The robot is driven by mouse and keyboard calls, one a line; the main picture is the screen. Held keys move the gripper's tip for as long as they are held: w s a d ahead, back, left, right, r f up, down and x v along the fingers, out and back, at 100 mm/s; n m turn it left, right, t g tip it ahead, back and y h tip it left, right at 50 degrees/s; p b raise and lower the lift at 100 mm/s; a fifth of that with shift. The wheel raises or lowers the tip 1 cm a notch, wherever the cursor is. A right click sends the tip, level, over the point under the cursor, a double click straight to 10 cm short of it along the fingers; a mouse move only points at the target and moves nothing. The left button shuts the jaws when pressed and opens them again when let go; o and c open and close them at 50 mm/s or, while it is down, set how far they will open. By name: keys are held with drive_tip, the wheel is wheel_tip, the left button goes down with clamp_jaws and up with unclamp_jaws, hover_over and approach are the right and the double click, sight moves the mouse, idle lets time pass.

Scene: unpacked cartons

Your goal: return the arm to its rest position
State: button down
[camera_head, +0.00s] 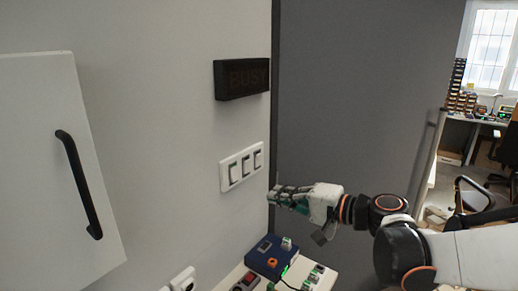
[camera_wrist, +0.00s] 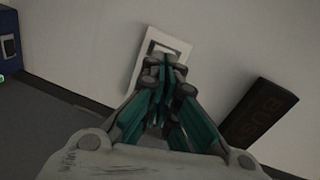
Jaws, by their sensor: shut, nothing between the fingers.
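My gripper (camera_head: 274,196) is at the end of my arm, which reaches in from the right in the head view. Its teal fingers are closed together and hold nothing. The fingertips are just right of and below a white panel of three switches (camera_head: 241,166) on the wall, with a gap between them in that view. In the wrist view the shut fingertips (camera_wrist: 168,72) cover the lower part of the switch panel (camera_wrist: 180,45). How far they are from the wall cannot be told there.
A dark, unlit BUSY sign (camera_head: 242,79) is above the switches. A white cabinet door (camera_head: 50,150) with a black handle is at left. A blue box (camera_head: 270,258) and other devices sit below my gripper. A grey panel (camera_head: 345,100) stands behind my arm.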

drive_tip(key=s+d+f+n+g+h, duration=0.1)
drive_tip(key=s+d+f+n+h, duration=0.1)
drive_tip(key=s, duration=0.5)
drive_tip(key=s+d+f+n+g+h, duration=0.1)
drive_tip(key=s+d+f+n+h, duration=0.1)
drive_tip(key=s+d+f+h, duration=0.2)
drive_tip(key=s+d+f+n+h, duration=0.2)
drive_tip(key=s+d+h, duration=0.4)
drive_tip(key=s, duration=0.4)
drive_tip(key=shift+s+d+f+g+h, duration=0.35)
drive_tip(key=shift+d+f+g+h, duration=0.05)
drive_tip(key=shift+f, duration=0.4)
